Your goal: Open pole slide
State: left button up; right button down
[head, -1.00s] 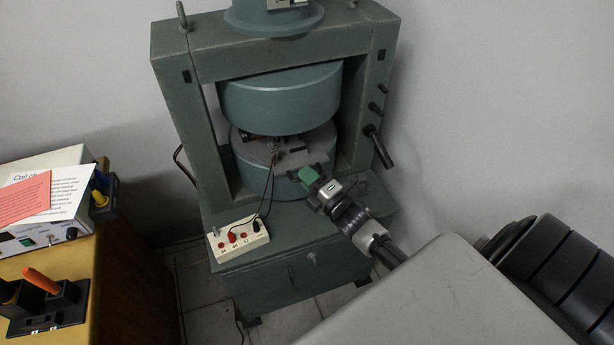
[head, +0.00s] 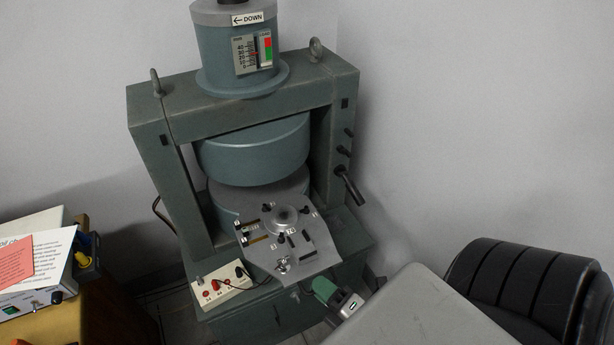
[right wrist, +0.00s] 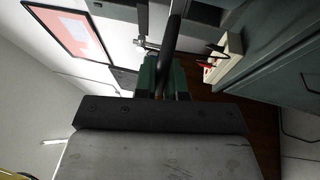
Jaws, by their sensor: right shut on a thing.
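The pole slide (head: 318,262) is a flat grey plate. In the head view it sticks far out of the front of the magnet gap, with a round grey pole piece (head: 283,217), dark knobs and small fittings on top. My right gripper (head: 318,286), with green fingers, is at the plate's front edge, low right of its middle. In the right wrist view the green fingers (right wrist: 163,68) close around a dark bar (right wrist: 171,40), which looks like the slide's handle. The grip is partly hidden in the head view. My left gripper is not in view.
The magnet frame (head: 158,150) surrounds an upper pole drum (head: 255,155). A white terminal box (head: 215,287) with leads sits on the base ledge, left of the slide. A bench (head: 60,325) with an instrument and papers is at far left. A dark lever (head: 348,187) juts from the right post.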

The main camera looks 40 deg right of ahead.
jog(key=s+a, duration=0.1)
jog(key=s, duration=0.5)
jog(key=shift+s+a+p, duration=0.3)
jog(key=shift+p, duration=0.05)
jog(key=c, duration=1.2)
grip_release()
jog(key=b+v, duration=0.2)
jog(key=v, duration=0.8)
jog(key=shift+s+d+f, duration=0.1)
jog(key=shift+s+d, duration=0.05)
jog(key=shift+s, duration=0.2)
